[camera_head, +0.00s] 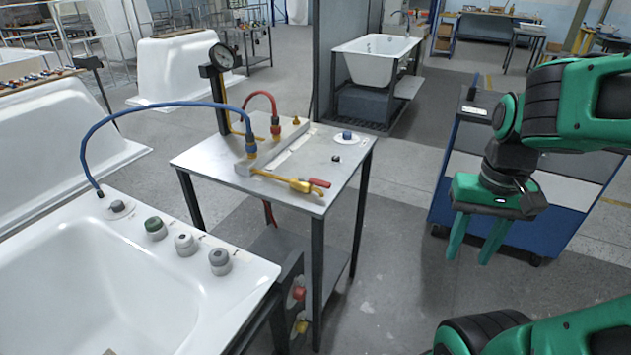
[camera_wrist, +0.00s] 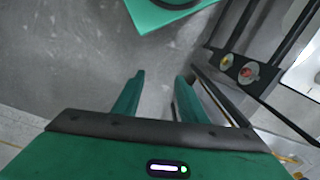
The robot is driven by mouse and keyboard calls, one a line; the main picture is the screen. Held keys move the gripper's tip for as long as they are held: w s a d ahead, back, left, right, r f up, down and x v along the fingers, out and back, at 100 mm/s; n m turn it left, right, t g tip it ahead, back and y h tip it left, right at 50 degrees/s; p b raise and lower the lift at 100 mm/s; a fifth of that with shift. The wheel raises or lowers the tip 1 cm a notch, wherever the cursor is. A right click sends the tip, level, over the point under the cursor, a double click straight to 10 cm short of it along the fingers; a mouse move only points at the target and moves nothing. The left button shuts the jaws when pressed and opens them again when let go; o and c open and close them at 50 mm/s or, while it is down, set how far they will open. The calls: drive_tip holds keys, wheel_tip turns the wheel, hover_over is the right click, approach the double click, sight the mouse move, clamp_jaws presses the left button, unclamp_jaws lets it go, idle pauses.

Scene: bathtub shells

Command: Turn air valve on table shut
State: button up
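The air valve (camera_head: 292,182) is a yellow fitting with a short red handle (camera_head: 319,182), lying near the front right of the small metal table (camera_head: 215,165) in the head view. The red handle points to the right, roughly along the yellow body; its exact angle is hard to tell. My gripper (camera_head: 470,258) is green and hangs fingers-down to the right of the table, well apart from the valve. Its two fingers stand apart with nothing between them, as the wrist view (camera_wrist: 160,80) also shows. I cannot make out the valve in the wrist view.
A blue hose (camera_head: 150,107) and a red hose (camera_head: 262,94) join fittings on the table, near a gauge (camera_head: 222,57). A white tub (camera_head: 130,285) with knobs stands at the left. A blue cabinet (camera_head: 560,195) stands behind my arm. Floor is clear right of the table.

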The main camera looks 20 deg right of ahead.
drive_tip(key=shift+w+r, duration=0.5)
drive_tip(key=shift+r, duration=0.25)
clamp_jaws()
drive_tip(key=m+t+h, duration=0.3)
approach(314, 181)
drive_tip(key=s+a+r, duration=0.2)
drive_tip(key=s+a, duration=0.2)
drive_tip(key=s, duration=0.2)
drive_tip(key=w+d+f, duration=0.1)
drive_tip(key=f, duration=0.2)
drive_tip(key=w+d+f, duration=0.2)
drive_tip(key=f, duration=0.1)
drive_tip(key=w+d+f, duration=0.1)
drive_tip(key=d+f, duration=0.1)
drive_tip(key=f, duration=0.1)
drive_tip(key=shift+w+f, duration=0.2)
drive_tip(key=shift+w+d, duration=0.45)
drive_tip(key=shift+w, duration=0.05)
drive_tip(key=shift+a+n, duration=0.15)
drive_tip(key=shift+n, duration=0.15)
